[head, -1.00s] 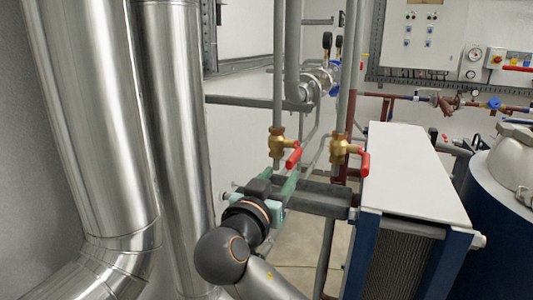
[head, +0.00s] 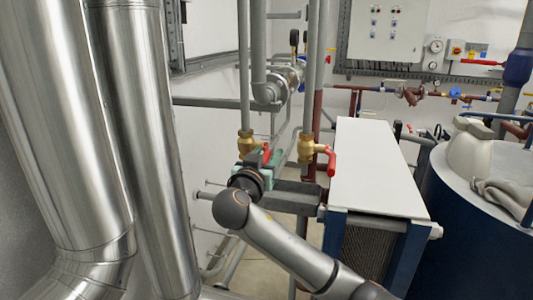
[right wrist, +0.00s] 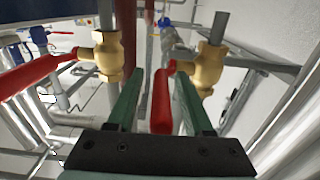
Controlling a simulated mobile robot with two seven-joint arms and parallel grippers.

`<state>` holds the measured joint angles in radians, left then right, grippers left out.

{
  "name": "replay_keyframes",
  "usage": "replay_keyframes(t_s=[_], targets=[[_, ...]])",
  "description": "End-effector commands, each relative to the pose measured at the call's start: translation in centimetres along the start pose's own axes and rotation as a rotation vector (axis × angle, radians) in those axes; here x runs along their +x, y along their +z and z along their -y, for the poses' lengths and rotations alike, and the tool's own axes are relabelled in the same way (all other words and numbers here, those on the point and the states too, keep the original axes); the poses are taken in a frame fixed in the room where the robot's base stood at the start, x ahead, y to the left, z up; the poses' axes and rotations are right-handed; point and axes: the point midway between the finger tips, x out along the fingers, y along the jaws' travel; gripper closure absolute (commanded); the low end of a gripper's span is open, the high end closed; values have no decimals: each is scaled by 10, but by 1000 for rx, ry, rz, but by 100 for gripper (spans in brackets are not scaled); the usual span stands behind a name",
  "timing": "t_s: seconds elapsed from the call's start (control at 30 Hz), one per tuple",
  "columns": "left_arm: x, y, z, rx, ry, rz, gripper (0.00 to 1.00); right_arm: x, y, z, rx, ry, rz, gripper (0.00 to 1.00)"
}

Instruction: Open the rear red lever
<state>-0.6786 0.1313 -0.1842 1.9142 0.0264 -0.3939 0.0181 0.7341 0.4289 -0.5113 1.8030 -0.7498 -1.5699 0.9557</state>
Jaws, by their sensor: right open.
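Two brass valves with red levers sit on vertical grey pipes in the head view. The left red lever (head: 266,153) is partly covered by my right gripper (head: 265,166). The right red lever (head: 331,160) stands free on its valve (head: 306,148), its end hanging down. In the right wrist view, my right gripper (right wrist: 159,85) is open, with one green finger on each side of a red lever (right wrist: 162,103). That lever's brass valve (right wrist: 209,68) is just beyond the right finger. Another red lever (right wrist: 30,75) lies outside the fingers at left. My left gripper is not in view.
A white-topped heat exchanger (head: 375,175) stands right of the valves, and a grey beam (head: 290,197) runs below them. Large shiny ducts (head: 145,130) fill the left. A blue tank (head: 470,240) stands at the right.

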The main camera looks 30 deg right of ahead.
Motion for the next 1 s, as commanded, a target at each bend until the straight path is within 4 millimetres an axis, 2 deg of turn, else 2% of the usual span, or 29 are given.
replay_keyframes(t_s=[0.17, 0.63, 1.0], targets=[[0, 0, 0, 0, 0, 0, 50, 0, 0, 0, 0, 0, 0, 49], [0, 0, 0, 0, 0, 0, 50, 0, 0, 0, -1, 1, 0, 100], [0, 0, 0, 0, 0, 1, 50, 0, 0, -1, -1, 4, 0, 100]])
